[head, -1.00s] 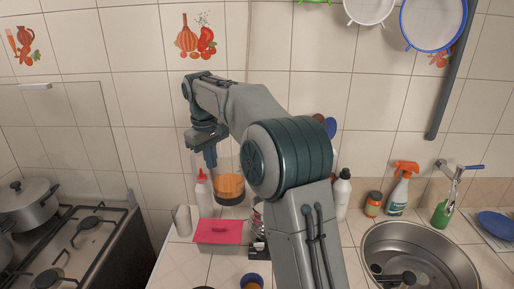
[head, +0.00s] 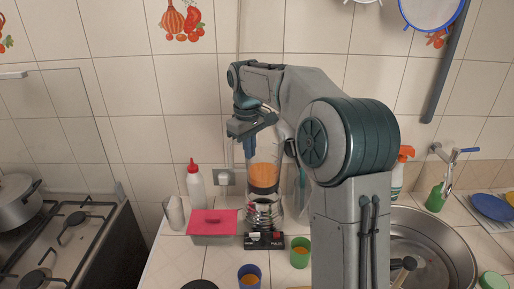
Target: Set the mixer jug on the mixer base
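The mixer jug (head: 265,175) is clear, with orange contents and a dark collar at its bottom. It is upright directly above the mixer base (head: 263,216) in the head view. I cannot tell whether the collar touches the base or a small gap remains. The exact contact and the second finger are hidden.
A box with a red lid (head: 212,222) stands left of the base, with a white bottle (head: 196,187) behind it. A green cup (head: 300,252) and a blue cup (head: 249,276) stand in front. The sink (head: 440,250) is right, the stove (head: 70,235) left.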

